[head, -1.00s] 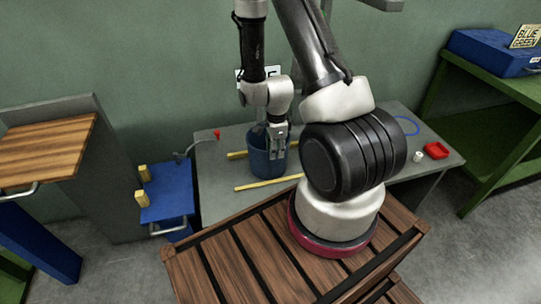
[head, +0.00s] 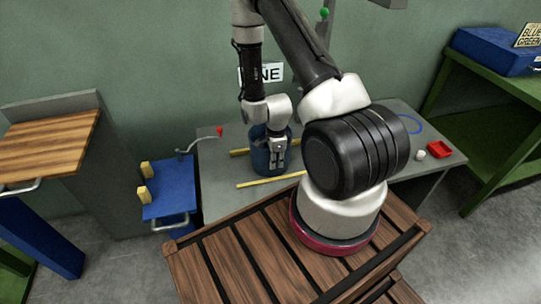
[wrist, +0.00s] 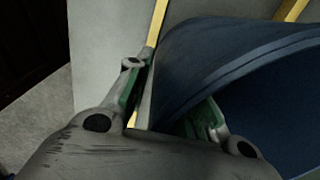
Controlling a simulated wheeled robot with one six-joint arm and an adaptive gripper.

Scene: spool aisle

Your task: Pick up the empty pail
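The blue pail (head: 262,159) stands upright on the grey table between two yellow strips. My gripper (head: 278,163) points down at the pail's rim. In the wrist view the pail's wall (wrist: 205,62) passes between my gripper's two fingers (wrist: 172,100). The left finger is outside the pail and the right finger is inside it. The fingers are apart, with a gap between the left finger and the wall. The part of the pail's inside that shows is bare; the bottom is hidden.
The grey table (head: 222,171) also holds yellow strips (head: 270,180), a red tray (head: 439,149), a small white item (head: 420,155) and a blue ring (head: 411,124). A blue trolley (head: 169,190) stands at left. A wooden slatted surface (head: 225,262) lies in front.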

